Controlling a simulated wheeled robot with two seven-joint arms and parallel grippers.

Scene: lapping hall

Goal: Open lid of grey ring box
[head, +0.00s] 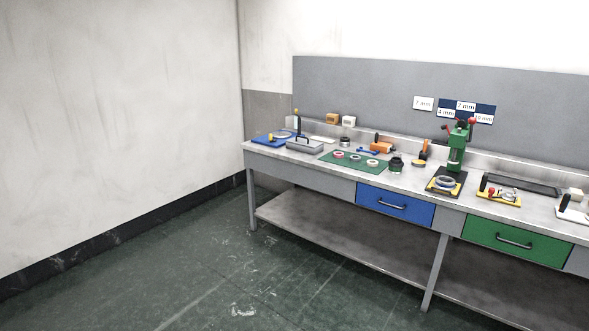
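A grey box (304,147) with a dark upright handle-like part above it sits near the left end of the workbench (342,170). It looks like the grey ring box, but it is small in the picture. I cannot tell how its lid stands. Neither of my grippers is in view.
A blue tray (268,140) lies left of the box and a green mat (341,165) with several rings lies right. Further right are a green press (457,150), a blue drawer (395,205) and a green drawer (515,240). The floor (230,270) before the bench is clear.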

